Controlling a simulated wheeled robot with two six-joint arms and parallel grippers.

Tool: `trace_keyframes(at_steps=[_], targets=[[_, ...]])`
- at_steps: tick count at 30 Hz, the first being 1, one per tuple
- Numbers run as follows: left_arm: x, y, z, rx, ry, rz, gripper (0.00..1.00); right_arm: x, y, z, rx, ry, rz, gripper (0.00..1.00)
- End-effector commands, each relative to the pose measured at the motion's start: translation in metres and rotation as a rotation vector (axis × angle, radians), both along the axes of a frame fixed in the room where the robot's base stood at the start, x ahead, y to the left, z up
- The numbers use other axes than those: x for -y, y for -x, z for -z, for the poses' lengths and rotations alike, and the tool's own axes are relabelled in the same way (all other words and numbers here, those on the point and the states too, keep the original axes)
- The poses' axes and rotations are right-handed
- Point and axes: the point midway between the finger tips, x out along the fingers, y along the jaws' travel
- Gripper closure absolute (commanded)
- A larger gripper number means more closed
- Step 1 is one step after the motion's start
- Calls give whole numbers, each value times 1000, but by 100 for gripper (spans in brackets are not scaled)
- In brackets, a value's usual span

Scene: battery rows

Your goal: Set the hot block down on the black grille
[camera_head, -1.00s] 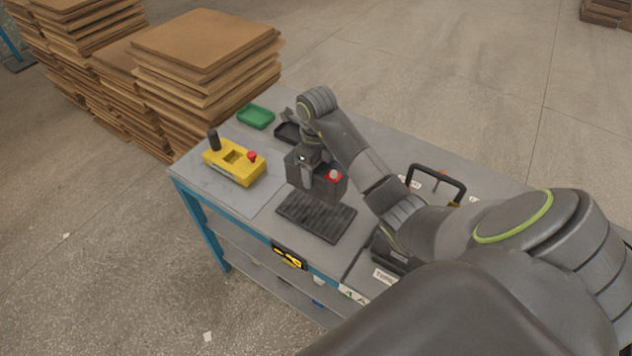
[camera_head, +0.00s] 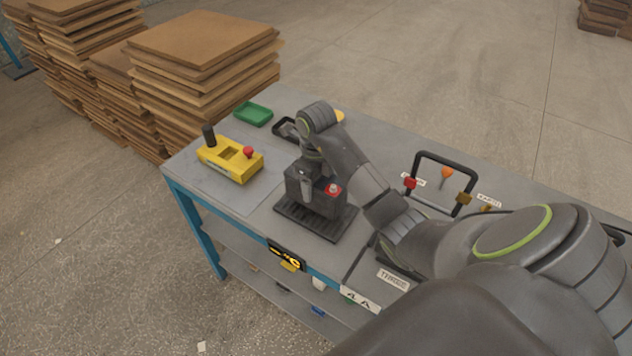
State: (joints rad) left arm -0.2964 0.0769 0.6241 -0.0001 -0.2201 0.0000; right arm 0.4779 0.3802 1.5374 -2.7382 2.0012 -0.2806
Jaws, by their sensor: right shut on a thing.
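The hot block is a dark grey battery block (camera_head: 318,200) with a red terminal on its top right corner. It is over the black grille (camera_head: 315,223), upright, and covers the grille's middle and far part. I cannot tell whether its base touches the grille. My right gripper (camera_head: 306,184) is shut on the block from above, its arm coming in from the right. My left gripper is not in view.
A yellow tester box (camera_head: 230,160) with a black post and red button stands left on the bench. Green (camera_head: 253,113) and black (camera_head: 284,127) trays lie behind. A black handle frame (camera_head: 445,158) with tagged clips stands right.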

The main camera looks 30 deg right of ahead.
Motion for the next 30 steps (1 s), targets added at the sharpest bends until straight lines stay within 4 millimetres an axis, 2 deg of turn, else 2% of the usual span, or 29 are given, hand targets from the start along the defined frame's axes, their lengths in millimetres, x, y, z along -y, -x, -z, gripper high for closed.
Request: trace_keyframes(at_steps=[6,17,18,22,30], targets=[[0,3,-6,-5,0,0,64,-1,-1,21,4,-1,-1,100],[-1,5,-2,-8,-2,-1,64,0,-2,26,7,0,-1,100],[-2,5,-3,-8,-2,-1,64,0,0,27,0,0,0,36],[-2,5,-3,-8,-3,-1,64,0,0,27,0,0,0,19],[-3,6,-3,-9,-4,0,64,0,0,27,-1,0,0,19]])
